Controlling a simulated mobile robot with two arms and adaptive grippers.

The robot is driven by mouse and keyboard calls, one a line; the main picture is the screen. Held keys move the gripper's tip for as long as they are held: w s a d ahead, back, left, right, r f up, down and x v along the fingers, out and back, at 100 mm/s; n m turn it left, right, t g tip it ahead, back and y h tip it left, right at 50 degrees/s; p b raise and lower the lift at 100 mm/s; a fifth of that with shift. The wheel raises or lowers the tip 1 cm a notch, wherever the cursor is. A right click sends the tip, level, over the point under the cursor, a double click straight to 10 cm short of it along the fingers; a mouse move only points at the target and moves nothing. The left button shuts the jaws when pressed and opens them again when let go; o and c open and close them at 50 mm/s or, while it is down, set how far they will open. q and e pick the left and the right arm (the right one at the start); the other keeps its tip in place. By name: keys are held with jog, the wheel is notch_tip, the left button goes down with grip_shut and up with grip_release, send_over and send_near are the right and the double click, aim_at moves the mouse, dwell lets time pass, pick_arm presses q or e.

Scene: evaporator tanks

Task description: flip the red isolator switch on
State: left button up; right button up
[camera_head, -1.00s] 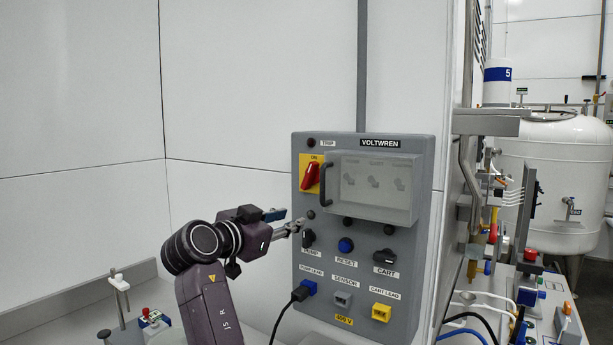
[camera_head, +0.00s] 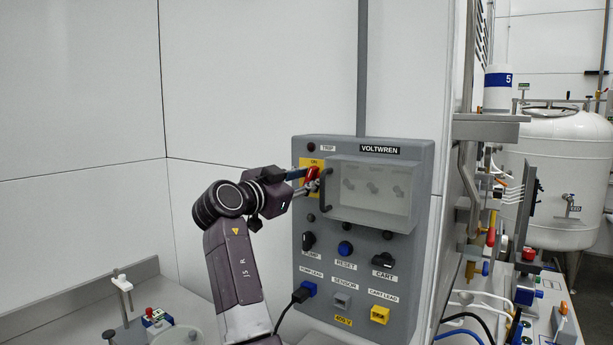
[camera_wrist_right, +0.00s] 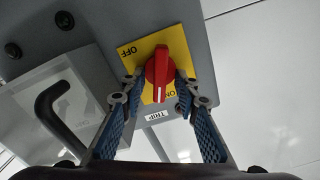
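The red isolator switch (camera_head: 311,174) sits on a yellow plate at the upper left of the grey VOLTWREN panel (camera_head: 427,200). In the right wrist view the red switch (camera_wrist_right: 160,72) is upright in the picture, its white line at the lower end beside the partly covered ON label. The OFF label (camera_wrist_right: 127,50) is at upper left. My right gripper (camera_head: 308,182) is at the switch. Its fingers (camera_wrist_right: 158,82) are open, one on each side of the handle, with small gaps showing. My left gripper is out of view.
A clear cover (camera_head: 372,205) with a dark handle (camera_head: 325,190) stands just right of the switch. Black knobs, a blue RESET button (camera_head: 345,248) and lead sockets are below. A plugged black cable hangs from the blue socket (camera_head: 308,288). The wall left of the panel is bare.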

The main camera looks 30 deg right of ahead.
grip_shut()
dwell(0.3)
jog(key=n, duration=0.4)
jog(key=shift+w+n, duration=0.1)
jog(key=shift+n, duration=0.3)
grip_release()
jog(key=shift+a, duration=0.1)
